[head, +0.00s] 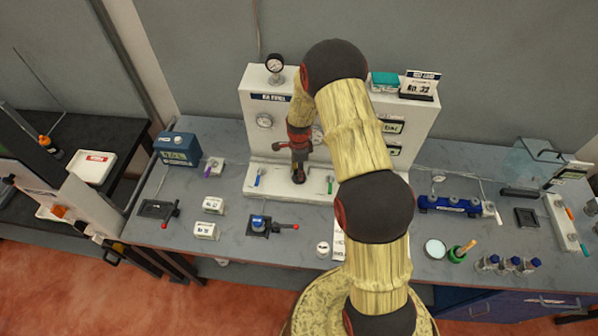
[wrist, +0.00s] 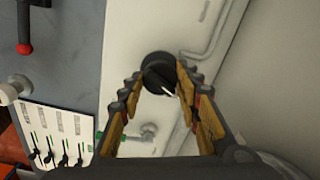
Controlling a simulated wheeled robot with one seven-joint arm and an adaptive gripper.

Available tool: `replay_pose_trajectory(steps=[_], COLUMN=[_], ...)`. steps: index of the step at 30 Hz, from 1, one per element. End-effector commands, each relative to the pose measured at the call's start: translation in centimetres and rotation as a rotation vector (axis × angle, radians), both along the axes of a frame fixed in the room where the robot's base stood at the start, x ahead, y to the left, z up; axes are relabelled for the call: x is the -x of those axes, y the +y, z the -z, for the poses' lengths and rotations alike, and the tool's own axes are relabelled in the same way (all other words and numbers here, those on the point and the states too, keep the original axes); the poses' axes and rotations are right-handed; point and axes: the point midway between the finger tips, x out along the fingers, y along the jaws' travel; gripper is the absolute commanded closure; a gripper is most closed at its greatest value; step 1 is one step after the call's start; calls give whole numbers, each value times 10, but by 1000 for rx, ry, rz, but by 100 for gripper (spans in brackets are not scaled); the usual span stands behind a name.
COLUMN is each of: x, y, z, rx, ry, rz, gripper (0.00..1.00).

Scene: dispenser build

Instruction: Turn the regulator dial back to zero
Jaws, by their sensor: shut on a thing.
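The regulator dial (wrist: 158,72) is a round black knob with a white pointer mark, on the pale dispenser surface in the wrist view. Its mark points to the lower right of that picture. My gripper (wrist: 157,84) has one finger on each side of the dial and is shut on it. In the head view my gripper (head: 299,172) points down at the base ledge of the white dispenser panel (head: 343,85). There the dial is hidden behind my gripper, and my arm covers part of the panel. I cannot read any zero mark around the dial.
A blue-handled valve (head: 258,179) and a green-handled valve (head: 330,184) stand left and right of my gripper. A round gauge (head: 264,121) is on the panel. A blue box (head: 178,148) stands at left. A red-tipped lever (head: 283,226) lies in front on the grey bench.

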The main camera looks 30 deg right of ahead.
Motion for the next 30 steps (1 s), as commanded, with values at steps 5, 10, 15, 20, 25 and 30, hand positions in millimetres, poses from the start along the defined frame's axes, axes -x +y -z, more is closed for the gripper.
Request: replay_pose_trajectory(steps=[5,10,15,20,25,30], x=[-2,-1,-1,-1,-2,-1], y=[0,0,0,0,0,0], z=[2,2,2,2,1,1], rx=[1,1,2,2,2,1], ry=[-4,-4,-3,-2,-3,-2], rz=[-132,-291,-453,-606,-767,-928], gripper=[92,92,92,92,92,92])
